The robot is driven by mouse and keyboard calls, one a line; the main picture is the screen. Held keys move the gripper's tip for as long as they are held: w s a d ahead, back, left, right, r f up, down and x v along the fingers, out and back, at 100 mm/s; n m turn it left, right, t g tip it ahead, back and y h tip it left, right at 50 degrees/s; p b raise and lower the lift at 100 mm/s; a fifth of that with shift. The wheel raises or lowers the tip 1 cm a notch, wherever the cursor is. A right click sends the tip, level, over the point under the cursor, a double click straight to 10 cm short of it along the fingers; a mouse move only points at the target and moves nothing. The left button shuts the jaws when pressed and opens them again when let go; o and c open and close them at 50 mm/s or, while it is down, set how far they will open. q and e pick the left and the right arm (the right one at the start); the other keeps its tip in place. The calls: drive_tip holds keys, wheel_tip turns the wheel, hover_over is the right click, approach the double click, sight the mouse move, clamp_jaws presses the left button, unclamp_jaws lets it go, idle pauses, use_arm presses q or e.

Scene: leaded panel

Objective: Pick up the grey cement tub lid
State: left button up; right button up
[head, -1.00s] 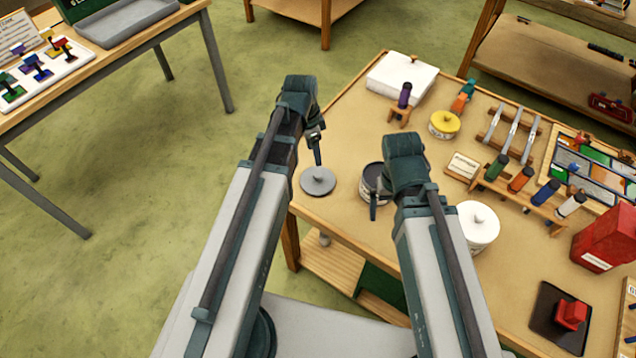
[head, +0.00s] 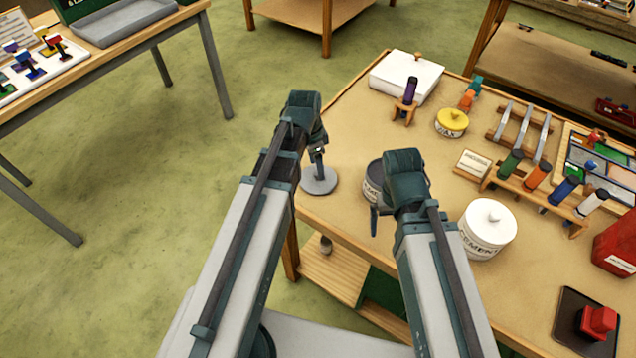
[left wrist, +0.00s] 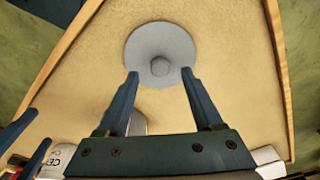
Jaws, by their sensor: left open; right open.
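The grey lid (head: 318,186) is a flat round disc with a small knob, lying on the left corner of the table. It also shows in the left wrist view (left wrist: 150,40), with its knob (left wrist: 160,67) at the middle. My left gripper (head: 319,172) is open and points down over the lid. In the left wrist view the open fingertips (left wrist: 160,74) stand on either side of the knob, with nothing held. My right gripper (head: 376,218) is open and empty beside a tub (head: 371,186) with a dark top, partly hidden by my right arm.
A white tub marked CEMENT (head: 487,230) with its own white lid stands right of my right arm. A yellow-lidded tub (head: 452,122), a tool rack (head: 535,185) and a white block (head: 404,75) stand further back. The table's left edge runs close to the grey lid.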

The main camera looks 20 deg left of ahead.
use_arm(q)
wheel_tip(320, 180, down, 3)
drive_tip(key=shift+w+d+b, duration=0.1)
drive_tip(key=shift+b, duration=0.9)
use_arm(e)
wheel_tip(320, 180, down, 3)
use_arm(q)
drive_tip(key=shift+r, duration=0.15)
use_arm(e)
drive_tip(key=shift+r, duration=0.1)
use_arm(q)
clamp_jaws()
